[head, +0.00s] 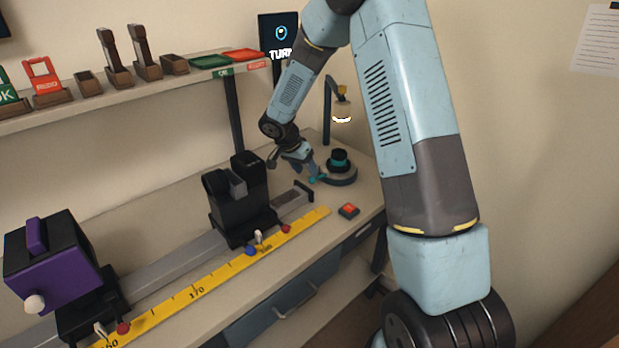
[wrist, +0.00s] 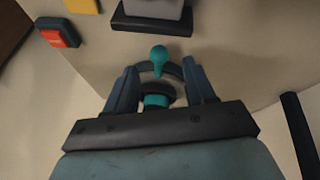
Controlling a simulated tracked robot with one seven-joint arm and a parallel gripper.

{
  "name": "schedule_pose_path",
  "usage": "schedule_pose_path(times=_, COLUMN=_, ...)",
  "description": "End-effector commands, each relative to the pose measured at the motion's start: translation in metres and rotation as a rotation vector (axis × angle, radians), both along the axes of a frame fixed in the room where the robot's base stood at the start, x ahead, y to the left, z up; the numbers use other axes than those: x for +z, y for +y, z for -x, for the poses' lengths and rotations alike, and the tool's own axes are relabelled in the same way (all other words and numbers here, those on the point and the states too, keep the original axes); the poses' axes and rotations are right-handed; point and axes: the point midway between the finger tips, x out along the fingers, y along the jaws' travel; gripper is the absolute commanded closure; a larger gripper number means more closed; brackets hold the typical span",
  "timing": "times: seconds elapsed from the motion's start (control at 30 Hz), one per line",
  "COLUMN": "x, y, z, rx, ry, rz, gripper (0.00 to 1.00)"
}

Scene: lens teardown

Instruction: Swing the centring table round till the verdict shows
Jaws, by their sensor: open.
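The centring table (head: 343,180) is a low, dark round stand at the back right of the bench. A black and teal piece (head: 338,160) sits on it. A teal knob (head: 317,178) sticks out at its left side. In the wrist view the knob (wrist: 158,56) lies just beyond and between my open fingertips, with no visible contact. My gripper (wrist: 159,68) reaches over the table, and a teal part (wrist: 157,100) shows between the fingers. In the head view my gripper (head: 309,170) is beside the knob. The dark screen (head: 280,38) reads "TURN", partly hidden by my arm.
A red button (head: 348,210) sits in front of the table, also in the wrist view (wrist: 58,38). A lamp (head: 341,108) stands behind it. A rail with a black carriage (head: 240,205), a purple unit (head: 55,260) and a yellow scale (head: 200,292) run left. A shelf (head: 150,92) hangs above.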

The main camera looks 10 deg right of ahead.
Motion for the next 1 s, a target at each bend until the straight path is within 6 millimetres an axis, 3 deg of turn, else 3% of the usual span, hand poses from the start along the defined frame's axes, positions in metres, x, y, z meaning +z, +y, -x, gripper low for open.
schedule_pose_path(times=0.1, x=-0.018, y=-0.008, z=-0.002, rx=-0.001, ry=0.003, rz=0.001, gripper=0.46)
schedule_pose_path(times=0.3, x=-0.037, y=-0.016, z=-0.006, rx=-0.001, ry=0.002, rz=0.001, gripper=0.46)
schedule_pose_path(times=0.7, x=-0.042, y=-0.019, z=-0.007, rx=-0.001, ry=0.000, rz=0.000, gripper=0.46)
schedule_pose_path(times=1.0, x=-0.042, y=-0.019, z=-0.007, rx=-0.001, ry=0.000, rz=0.000, gripper=0.73)
